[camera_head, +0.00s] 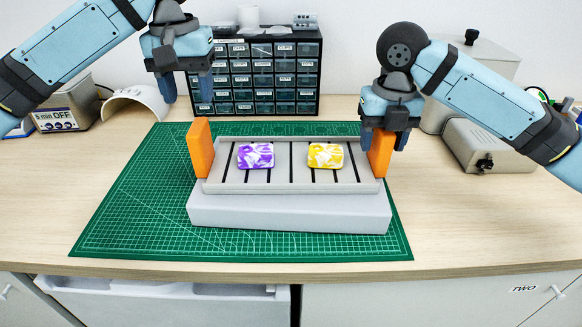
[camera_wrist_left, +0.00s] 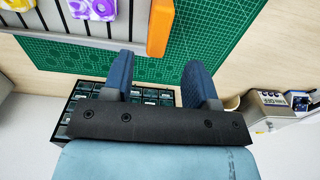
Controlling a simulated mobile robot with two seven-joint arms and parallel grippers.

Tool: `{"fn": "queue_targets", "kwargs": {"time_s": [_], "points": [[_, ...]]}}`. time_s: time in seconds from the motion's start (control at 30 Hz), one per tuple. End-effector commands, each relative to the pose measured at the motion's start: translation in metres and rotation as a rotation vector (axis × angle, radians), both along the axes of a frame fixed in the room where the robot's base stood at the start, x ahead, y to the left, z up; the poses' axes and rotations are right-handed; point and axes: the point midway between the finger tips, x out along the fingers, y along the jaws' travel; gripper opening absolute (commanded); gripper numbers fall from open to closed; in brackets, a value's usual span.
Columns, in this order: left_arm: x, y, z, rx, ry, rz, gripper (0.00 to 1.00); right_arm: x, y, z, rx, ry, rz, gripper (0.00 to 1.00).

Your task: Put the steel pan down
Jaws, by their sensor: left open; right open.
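The steel pan (camera_head: 285,188) is a grey tray with dark slots and an upright orange handle at each end. It appears to rest level on a pale grey block (camera_head: 290,213). A purple-white piece (camera_head: 255,156) and a yellow-white piece (camera_head: 325,156) lie in it. My left gripper (camera_head: 185,92) is open and empty, above and behind the left handle (camera_head: 200,148); that handle also shows in the left wrist view (camera_wrist_left: 160,28), clear of the fingers. My right gripper (camera_head: 385,140) is open with its fingers beside the right handle (camera_head: 379,158); whether they touch is unclear.
The block stands on a green cutting mat (camera_head: 120,215) on the wooden bench. A drawer cabinet (camera_head: 265,78) stands behind. A box marked OFF (camera_head: 63,108) is at the left, a grey machine (camera_head: 487,150) at the right. The mat's left part is clear.

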Motion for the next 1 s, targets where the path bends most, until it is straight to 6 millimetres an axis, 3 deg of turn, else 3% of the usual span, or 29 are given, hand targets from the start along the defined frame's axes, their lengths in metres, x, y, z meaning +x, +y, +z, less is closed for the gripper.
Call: {"fn": "queue_targets", "kwargs": {"time_s": [0.13,0.37,0.8,1.0], "points": [[0.000,0.000,0.019,0.001,-0.002,0.001,0.53,0.000,0.000,0.000,0.000,0.000,0.000,0.53],[0.000,0.000,0.027,0.001,0.001,0.002,0.53,0.000,0.000,0.009,0.001,-0.002,0.000,0.53],[0.000,0.000,0.027,0.001,0.001,0.001,0.53,0.000,0.000,0.096,0.000,-0.004,0.000,0.53],[0.000,0.000,0.027,0.001,0.000,0.001,0.53,0.000,0.000,0.116,0.000,-0.002,0.000,0.53]]}}
